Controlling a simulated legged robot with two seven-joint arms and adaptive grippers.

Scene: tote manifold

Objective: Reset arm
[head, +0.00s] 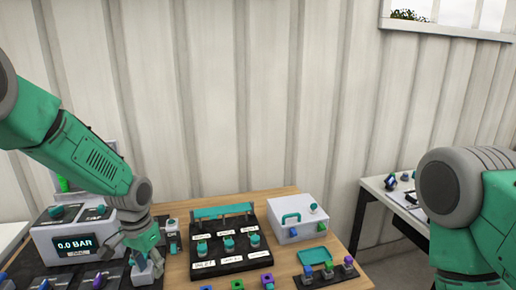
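My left arm comes in from the left, and its gripper (147,266) points down over the left part of the wooden table (178,271). The gripper is by a small pale block-like part, next to the white box (76,243) whose display reads 0.0 BAR. The fingers are small and partly overlap that part, so I cannot tell whether they hold it or how far apart they are. My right arm (462,210) shows at the right edge, and its gripper is out of view.
A black panel (229,262) with several teal knobs and a teal bar stands mid-table. Right of it are a white box with a teal handle (297,219) and a dark strip (325,274) with coloured knobs. A white side table (383,187) stands right, beyond a floor gap.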

